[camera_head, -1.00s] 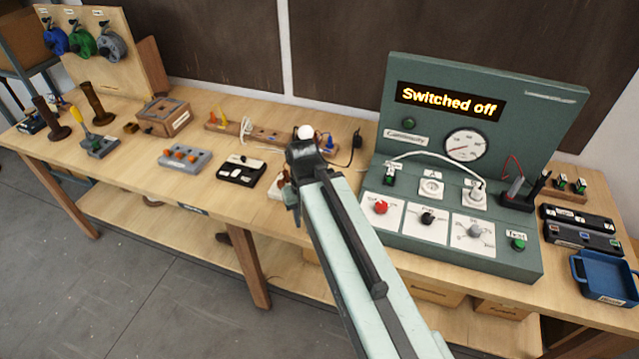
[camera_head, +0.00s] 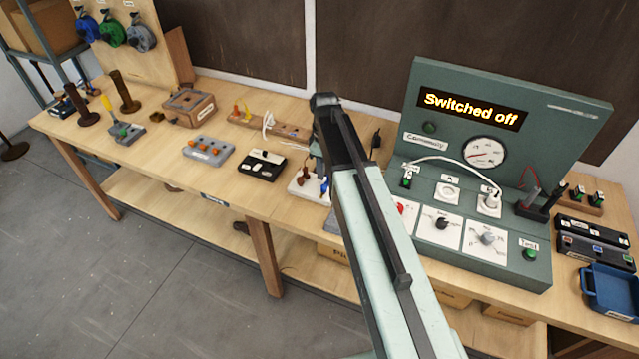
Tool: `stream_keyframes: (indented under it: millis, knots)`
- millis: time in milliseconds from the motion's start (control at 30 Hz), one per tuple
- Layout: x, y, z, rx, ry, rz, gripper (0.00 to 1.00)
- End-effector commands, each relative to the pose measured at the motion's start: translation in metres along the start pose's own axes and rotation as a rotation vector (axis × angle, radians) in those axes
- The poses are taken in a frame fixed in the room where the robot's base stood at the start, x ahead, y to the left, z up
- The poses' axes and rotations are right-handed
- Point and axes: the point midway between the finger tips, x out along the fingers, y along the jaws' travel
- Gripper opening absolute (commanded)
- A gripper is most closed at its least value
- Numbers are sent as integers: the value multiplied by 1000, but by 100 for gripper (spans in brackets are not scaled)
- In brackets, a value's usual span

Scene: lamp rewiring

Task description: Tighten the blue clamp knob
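A small blue part (camera_head: 324,187), which looks like the blue clamp knob, stands at the right of a white block (camera_head: 297,190) near the front edge of the bench. Brown parts (camera_head: 304,176) stand beside it on the same block. My arm covers the right side of the block, so I cannot see all of it. My gripper (camera_head: 316,160) hangs at the arm's far end, close above or behind the block. Its fingers are mostly hidden and dark. I cannot tell whether it touches the knob or how wide it is.
A green test panel (camera_head: 545,145) reading "Switched off" stands to the right. A wooden strip (camera_head: 285,131) lies behind. Bare bench lies between these.

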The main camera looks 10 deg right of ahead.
Motion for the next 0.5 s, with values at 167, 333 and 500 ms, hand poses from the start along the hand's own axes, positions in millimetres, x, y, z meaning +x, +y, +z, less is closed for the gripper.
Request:
stream_keyframes:
  millis: [167, 333, 500]
  knots:
    - [30, 0, 0, 1, 0, 0, 32]
    - [61, -1, 0, 1, 0, 0, 32]
    - [76, -1, -1, 1, 0, 0, 32]
